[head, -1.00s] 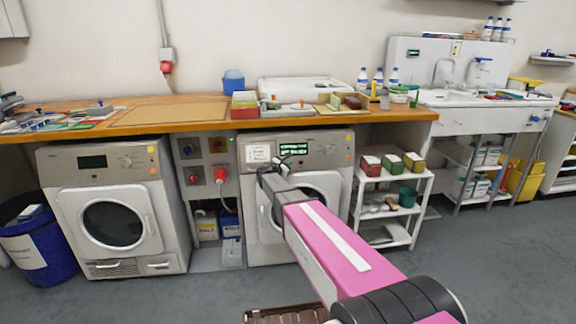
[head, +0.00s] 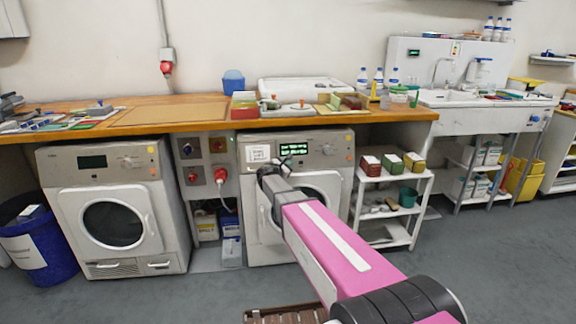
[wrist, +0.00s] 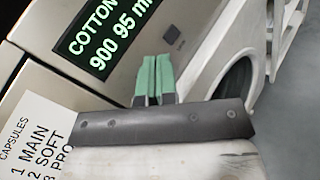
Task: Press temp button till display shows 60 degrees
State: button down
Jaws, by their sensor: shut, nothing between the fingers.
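The washing machine (head: 322,187) on the right has a lit green display (head: 295,149) on its panel. In the wrist view the display (wrist: 104,32) reads "COTTON" above "900 95 m", with the rest cut off by the top edge, so no full temperature reading is visible. A small dark square button (wrist: 172,34) sits on the panel right of the display. My gripper (wrist: 152,76) has green fingertips shut together with nothing between them. The tips are below and left of that button; contact with the panel cannot be told. In the head view my gripper (head: 284,164) is in front of the panel.
A white label (wrist: 38,140) listing capsules is left of the display. A second machine (head: 115,200) stands at the left, with sockets between. A wooden worktop (head: 190,112) runs above the machines. A white shelf rack (head: 390,205) stands at the right.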

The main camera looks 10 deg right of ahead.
jog(key=s, duration=0.1)
jog(key=s+r, duration=0.1)
jog(key=s, duration=0.1)
jog(key=shift+s, duration=0.15)
dwell(1.4)
jog(key=s+d+f+m+g+y, duration=0.2)
jog(key=s+d+f+m+g, duration=0.15)
jog(key=s+f+m, duration=0.5)
jog(key=s+d+f+m+g+y, duration=0.3)
jog(key=s+m+g, duration=0.2)
jog(key=s, duration=0.6)
jog(key=s+a+f+m+g+y, duration=0.2)
jog(key=s+a+m+y, duration=0.1)
jog(key=s, duration=0.5)
jog(key=s+a+f+m+g+y, duration=0.1)
jog(key=s+a+f+m+y, duration=0.1)
jog(key=s, duration=0.5)
jog(key=a+m+y, duration=0.1)
jog(key=m+y, duration=0.1)
jog(key=m, duration=0.1)
jog(key=shift+s+f+m+g, duration=0.2)
jog(key=shift+s+m+g, duration=0.15)
jog(key=shift+s, duration=0.05)
